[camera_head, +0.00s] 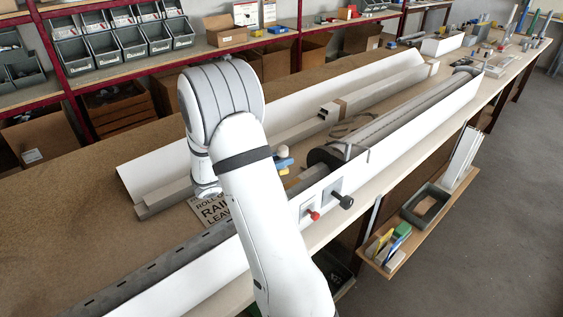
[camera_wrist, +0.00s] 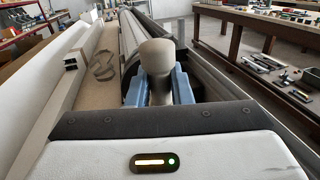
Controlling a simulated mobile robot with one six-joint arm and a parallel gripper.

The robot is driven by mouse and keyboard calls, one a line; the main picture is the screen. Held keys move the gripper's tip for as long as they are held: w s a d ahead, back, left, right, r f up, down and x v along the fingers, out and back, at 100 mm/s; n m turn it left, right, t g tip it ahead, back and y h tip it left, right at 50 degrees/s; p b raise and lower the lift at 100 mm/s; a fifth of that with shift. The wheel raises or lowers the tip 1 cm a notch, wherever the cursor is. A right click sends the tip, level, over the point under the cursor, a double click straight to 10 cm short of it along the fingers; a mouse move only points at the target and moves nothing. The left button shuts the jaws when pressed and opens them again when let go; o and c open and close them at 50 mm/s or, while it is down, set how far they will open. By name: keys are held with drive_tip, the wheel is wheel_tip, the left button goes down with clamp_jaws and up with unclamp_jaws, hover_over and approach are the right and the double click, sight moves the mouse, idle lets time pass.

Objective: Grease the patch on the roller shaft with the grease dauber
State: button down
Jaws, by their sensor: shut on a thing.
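The beige, round-topped dauber (camera_wrist: 157,52) stands upright in my gripper (camera_wrist: 160,90). The two blue fingers are shut on its narrower stem. Its lower end is hidden. My gripper is just left of that flange in the head view. I cannot make out the patch to grease in either view.
A white profile wall (camera_head: 420,125) runs along the shaft's front side, with a red knob (camera_head: 314,215) and a black knob (camera_head: 345,201) on it. White and grey profiles (camera_head: 290,100) lie behind. A side shelf (camera_head: 425,210) holds a tray and colored items.

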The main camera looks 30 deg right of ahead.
sight(281, 148)
drive_tip(key=shift+r+p, duration=1.3)
drive_tip(key=shift+r, duration=0.85)
